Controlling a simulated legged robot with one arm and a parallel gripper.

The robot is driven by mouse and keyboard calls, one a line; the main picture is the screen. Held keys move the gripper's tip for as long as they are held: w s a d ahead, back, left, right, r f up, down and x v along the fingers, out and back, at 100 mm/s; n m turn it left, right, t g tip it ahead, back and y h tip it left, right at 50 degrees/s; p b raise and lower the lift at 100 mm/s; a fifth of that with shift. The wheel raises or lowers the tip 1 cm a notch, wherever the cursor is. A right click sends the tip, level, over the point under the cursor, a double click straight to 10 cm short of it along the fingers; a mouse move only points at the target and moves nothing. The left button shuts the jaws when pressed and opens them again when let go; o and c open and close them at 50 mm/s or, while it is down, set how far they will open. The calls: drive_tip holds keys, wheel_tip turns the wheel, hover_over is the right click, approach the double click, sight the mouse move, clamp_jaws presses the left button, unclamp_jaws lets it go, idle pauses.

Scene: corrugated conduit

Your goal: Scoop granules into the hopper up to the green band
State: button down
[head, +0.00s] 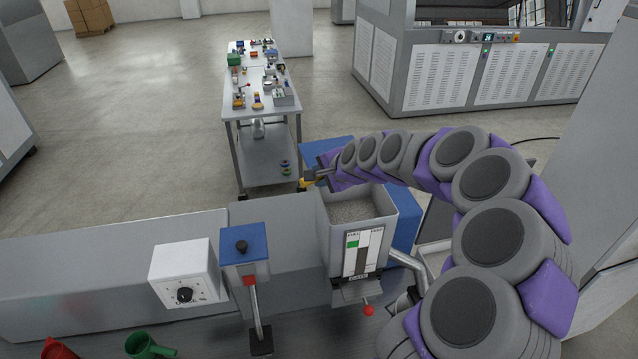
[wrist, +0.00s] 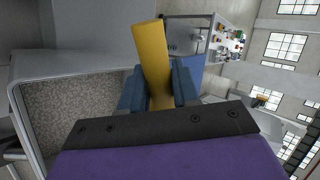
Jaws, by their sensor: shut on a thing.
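The grey hopper (head: 337,233) stands right of centre in the head view, open at the top. Pale grey granules (head: 352,210) lie inside it, below the rim; they also show at the left of the wrist view (wrist: 80,112). The front gauge carries a green band (head: 352,244); I cannot read the level against it. My gripper (head: 309,177) is just beyond the hopper's back left rim. In the wrist view its blue fingers (wrist: 158,88) are shut on a yellow handle (wrist: 150,52), apparently the scoop's. The scoop's bowl and any load are not visible.
A blue bin (head: 404,228) stands behind and right of the hopper, partly hidden by my arm. A blue-topped post (head: 244,245) and white control box (head: 184,274) stand left. A green scoop-like piece (head: 150,347) lies in front. A cluttered table (head: 262,108) is farther back.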

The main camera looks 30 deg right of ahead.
drive_tip(key=shift+s+t+b, duration=0.15)
drive_tip(key=shift+t+b, duration=0.35)
drive_tip(key=shift+b, duration=0.3)
drive_tip(key=t+b, duration=0.1)
drive_tip(key=b, duration=0.2)
drive_tip(key=s+t+b, duration=0.1)
drive_tip(key=b, duration=0.3)
drive_tip(key=s+r+t+b, duration=0.1)
drive_tip(key=t+b, duration=0.1)
drive_tip(key=b, duration=0.2)
drive_tip(key=shift+d+y, duration=0.3)
drive_tip(key=shift+y, duration=0.1)
drive_tip(key=t+b, duration=0.1)
drive_tip(key=b, duration=0.4)
drive_tip(key=shift+s+r+t, duration=0.2)
drive_tip(key=shift+s+t, duration=0.15)
drive_tip(key=shift+t, duration=0.05)
drive_tip(key=t+b, duration=0.1)
drive_tip(key=b, duration=0.8)
drive_tip(key=shift+s+r+t+y, duration=0.15)
drive_tip(key=shift+s+t+y, duration=0.15)
drive_tip(key=shift+t, duration=0.1)
drive_tip(key=shift+s+d+r+t+b, duration=0.15)
drive_tip(key=shift+r+t+b, duration=0.15)
drive_tip(key=shift+b, duration=0.7)
